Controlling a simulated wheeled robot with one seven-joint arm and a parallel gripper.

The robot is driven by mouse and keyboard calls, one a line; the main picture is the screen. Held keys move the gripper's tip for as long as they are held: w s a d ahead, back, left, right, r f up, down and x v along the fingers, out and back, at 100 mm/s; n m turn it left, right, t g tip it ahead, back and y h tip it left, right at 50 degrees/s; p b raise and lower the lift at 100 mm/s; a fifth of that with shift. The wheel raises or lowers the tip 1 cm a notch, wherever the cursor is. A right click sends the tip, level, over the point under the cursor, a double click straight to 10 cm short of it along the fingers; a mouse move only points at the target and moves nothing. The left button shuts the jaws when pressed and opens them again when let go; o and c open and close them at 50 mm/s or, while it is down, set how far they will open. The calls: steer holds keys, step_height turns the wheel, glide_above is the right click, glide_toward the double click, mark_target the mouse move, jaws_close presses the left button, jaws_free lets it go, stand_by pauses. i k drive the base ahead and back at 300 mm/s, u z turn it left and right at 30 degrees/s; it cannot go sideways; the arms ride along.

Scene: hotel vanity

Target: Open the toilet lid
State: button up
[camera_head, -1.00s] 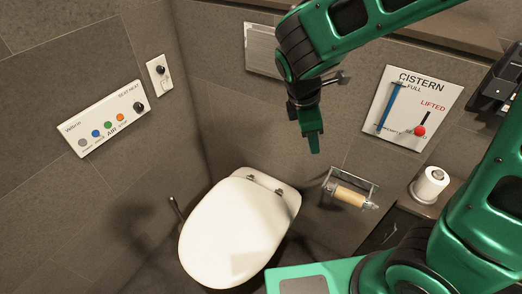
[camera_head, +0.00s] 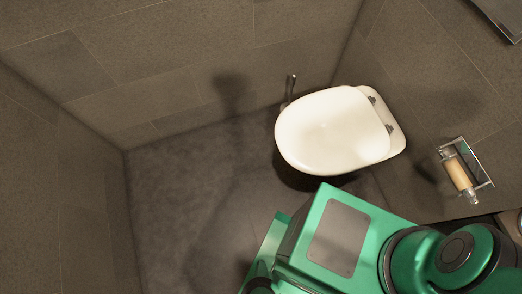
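The white toilet (camera_head: 392,108) juts from the wall at the right of the head view. Its white lid (camera_head: 330,130) is down and covers the seat and bowl. Two metal hinges show at the lid's wall-side end, on the right. The lid's rounded front end points left. My gripper is not in view now. My green base and lower arm fill the bottom right, below the toilet in the picture.
A toilet brush handle (camera_head: 290,88) stands by the wall beside the lid's upper left. A paper roll on a metal holder (camera_head: 462,175) is on the wall at right. The dark tiled floor (camera_head: 190,200) left of the toilet is clear.

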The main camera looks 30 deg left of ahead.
mark_target(334, 130)
steer(key=u, duration=0.6)
steer(key=k, duration=0.8)
steer(key=u, duration=0.8)
steer(key=k, duration=0.35)
steer(key=u, duration=0.25)
steer(key=i, duration=0.8)
steer(key=z, duration=0.2)
